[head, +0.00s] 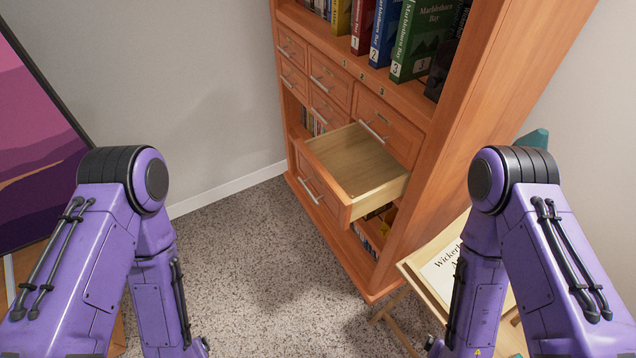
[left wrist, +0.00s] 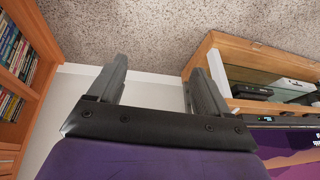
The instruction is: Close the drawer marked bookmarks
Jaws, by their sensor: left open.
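One drawer (head: 360,168) is pulled out of the lower part of an orange-brown wooden bookcase in the head view. It is empty inside, with a pale wood interior and a long metal handle (head: 309,191) on its front. I cannot read a bookmarks label on it. The other drawers (head: 388,126) above it look shut. My left gripper (left wrist: 156,82) is open and empty in the left wrist view, its two fingers apart and away from the drawer. In the head view both arms hang at the sides and neither gripper's jaws show.
Large numbered books (head: 425,38) stand on the shelf above the drawers. A small folding table (head: 415,262) with a paper sign stands right of the bookcase. A wooden media cabinet (left wrist: 262,58) shows in the left wrist view. Carpet (head: 245,255) before the bookcase is clear.

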